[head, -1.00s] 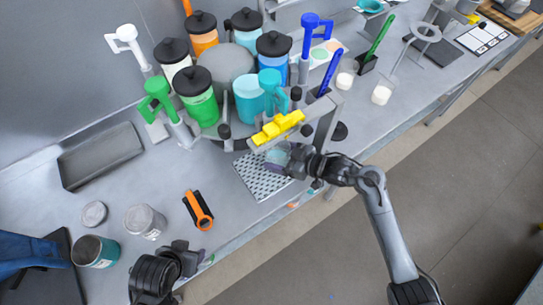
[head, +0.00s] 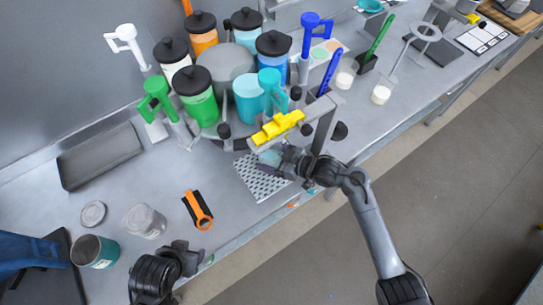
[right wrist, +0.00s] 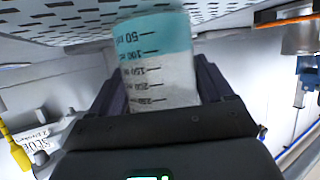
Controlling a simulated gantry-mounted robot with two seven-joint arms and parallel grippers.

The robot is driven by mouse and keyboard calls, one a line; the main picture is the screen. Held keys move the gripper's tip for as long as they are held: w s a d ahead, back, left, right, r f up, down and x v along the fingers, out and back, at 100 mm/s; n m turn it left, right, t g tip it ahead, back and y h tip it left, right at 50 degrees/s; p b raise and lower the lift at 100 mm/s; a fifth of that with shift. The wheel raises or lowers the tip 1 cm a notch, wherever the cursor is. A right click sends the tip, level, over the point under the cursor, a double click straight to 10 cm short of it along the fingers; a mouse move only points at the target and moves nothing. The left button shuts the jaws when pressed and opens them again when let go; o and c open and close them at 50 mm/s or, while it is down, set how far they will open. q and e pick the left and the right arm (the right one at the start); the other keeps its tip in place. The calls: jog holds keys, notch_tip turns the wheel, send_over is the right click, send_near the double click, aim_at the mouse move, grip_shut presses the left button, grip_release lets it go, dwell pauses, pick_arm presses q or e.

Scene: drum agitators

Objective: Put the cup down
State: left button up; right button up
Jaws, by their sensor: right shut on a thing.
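The cup (right wrist: 158,60) is clear, with black graduation marks and teal at its far end. My right gripper (right wrist: 160,88) is shut on it, one dark finger along each side. In the head view the cup (head: 268,158) is small and partly hidden by my right gripper (head: 279,162), over the perforated plate (head: 262,184) below the yellow piece. In the right wrist view the plate (right wrist: 85,22) lies close by the cup's teal end; I cannot tell whether they touch. My left gripper (head: 188,260) is at the bottom, away from the cup; its jaws are unclear.
A carousel of lidded colour jugs (head: 198,95) stands behind the plate, with a yellow piece (head: 277,128) overhanging it. An orange and black tool (head: 197,210), a clear jar (head: 145,221) and a teal-banded can (head: 96,252) are at left. The bench's front edge runs close to the plate.

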pick_arm(q)
jog(key=shift+f, duration=0.1)
pick_arm(e)
jog(key=shift+f, duration=0.1)
jog(key=o, duration=1.1)
